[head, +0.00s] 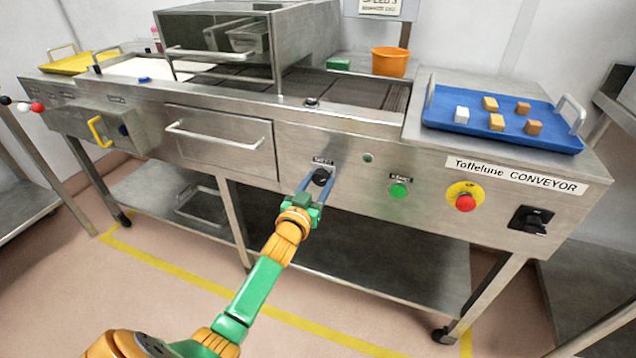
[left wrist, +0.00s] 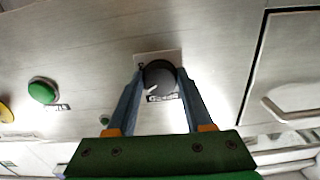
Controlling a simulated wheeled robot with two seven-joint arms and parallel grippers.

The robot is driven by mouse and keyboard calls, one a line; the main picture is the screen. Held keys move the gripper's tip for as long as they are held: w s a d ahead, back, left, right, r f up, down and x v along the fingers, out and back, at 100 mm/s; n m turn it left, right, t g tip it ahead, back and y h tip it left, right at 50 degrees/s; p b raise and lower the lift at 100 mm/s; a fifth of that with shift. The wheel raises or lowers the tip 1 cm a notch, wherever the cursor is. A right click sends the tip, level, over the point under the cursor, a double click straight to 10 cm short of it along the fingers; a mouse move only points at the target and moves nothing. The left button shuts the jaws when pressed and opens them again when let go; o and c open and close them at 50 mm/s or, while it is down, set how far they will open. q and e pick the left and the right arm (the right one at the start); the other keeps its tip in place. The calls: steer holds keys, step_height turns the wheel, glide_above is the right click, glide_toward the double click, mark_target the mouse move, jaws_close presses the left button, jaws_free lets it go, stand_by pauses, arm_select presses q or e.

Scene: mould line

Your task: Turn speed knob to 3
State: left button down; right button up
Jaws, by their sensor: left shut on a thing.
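The black speed knob (head: 320,177) sits on the steel front panel of the conveyor, under a small label. My left gripper (head: 318,182) reaches it from below, with its blue fingers around the knob. In the left wrist view the knob (left wrist: 158,76) is between the two fingertips of the left gripper (left wrist: 159,82), which is shut on it. A white pointer mark shows on the knob face. The scale numbers are partly hidden and too small to read. A sign (head: 380,5) at the top edge reads "SPEED 3". My right gripper is not in view.
Right of the knob are a green button (head: 398,190), a red emergency button (head: 465,202) on yellow, and a black rotary switch (head: 534,221). A drawer handle (head: 215,138) juts out to the left. A blue tray (head: 440,116) with several blocks sits on top.

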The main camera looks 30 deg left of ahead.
arm_select(q)
steer(key=m+p, duration=0.1)
steer(key=m, duration=1)
steer(key=shift+a, duration=0.1)
steer(key=shift+r+m, duration=0.1)
steer(key=shift+m, duration=0.2)
stand_by(0.4)
steer(key=shift+c, duration=1.5)
jaws_free()
steer(key=shift+s, duration=0.1)
steer(key=p+v, duration=0.1)
steer(key=v, duration=0.6)
